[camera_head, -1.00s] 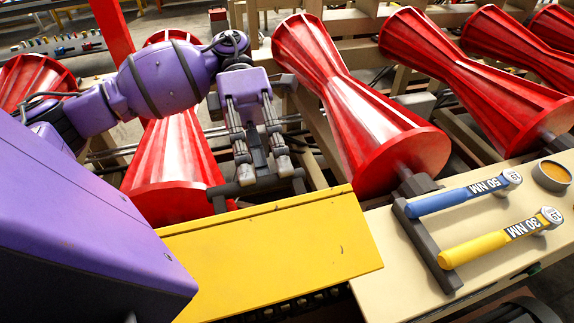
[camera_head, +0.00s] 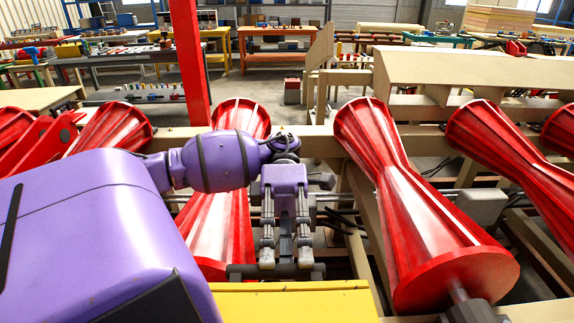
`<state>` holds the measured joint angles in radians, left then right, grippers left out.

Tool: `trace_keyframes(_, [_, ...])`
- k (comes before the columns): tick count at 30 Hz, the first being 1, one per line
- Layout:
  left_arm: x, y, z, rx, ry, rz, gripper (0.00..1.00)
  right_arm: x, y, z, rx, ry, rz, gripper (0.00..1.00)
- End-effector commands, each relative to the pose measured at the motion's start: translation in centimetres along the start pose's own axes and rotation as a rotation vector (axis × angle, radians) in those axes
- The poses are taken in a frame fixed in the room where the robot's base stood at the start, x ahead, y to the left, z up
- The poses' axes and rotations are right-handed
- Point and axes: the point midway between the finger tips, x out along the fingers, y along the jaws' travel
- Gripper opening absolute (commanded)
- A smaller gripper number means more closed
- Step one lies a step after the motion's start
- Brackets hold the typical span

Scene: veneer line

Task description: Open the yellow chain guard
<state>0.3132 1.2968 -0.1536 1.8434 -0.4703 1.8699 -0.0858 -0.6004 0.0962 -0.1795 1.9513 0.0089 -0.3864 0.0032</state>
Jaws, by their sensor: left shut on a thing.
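The yellow chain guard (camera_head: 295,303) shows only in part at the bottom edge of the head view. A dark bar handle (camera_head: 242,271) runs along its far side. My left gripper (camera_head: 287,264) points down and is shut on this handle, in front of a red roller. The rest of the guard is cut off by the frame, so I cannot tell its full angle. My right gripper is not in view.
Red ribbed rollers (camera_head: 418,215) stand in a row on a beige frame behind the guard. A red post (camera_head: 188,65) rises at the left behind my arm. Workbenches (camera_head: 275,45) stand farther back across open floor.

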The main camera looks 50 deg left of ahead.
Motion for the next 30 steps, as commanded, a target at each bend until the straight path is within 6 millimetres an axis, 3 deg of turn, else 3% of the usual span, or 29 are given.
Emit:
trace_keyframes(1, [0.4,1.8,-0.1,-0.022,0.001,0.014,0.19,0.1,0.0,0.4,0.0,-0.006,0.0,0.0])
trace_keyframes(5, [0.4,1.7,-0.1,-0.022,0.002,0.016,0.36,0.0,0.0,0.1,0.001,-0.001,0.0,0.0])
trace_keyframes(25, [0.1,1.1,-0.1,-0.016,0.004,0.023,0.36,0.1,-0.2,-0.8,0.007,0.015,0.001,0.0])
trace_keyframes(30, [-1.4,1.0,0.0,-0.015,0.002,0.025,0.36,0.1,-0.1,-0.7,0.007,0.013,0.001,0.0])
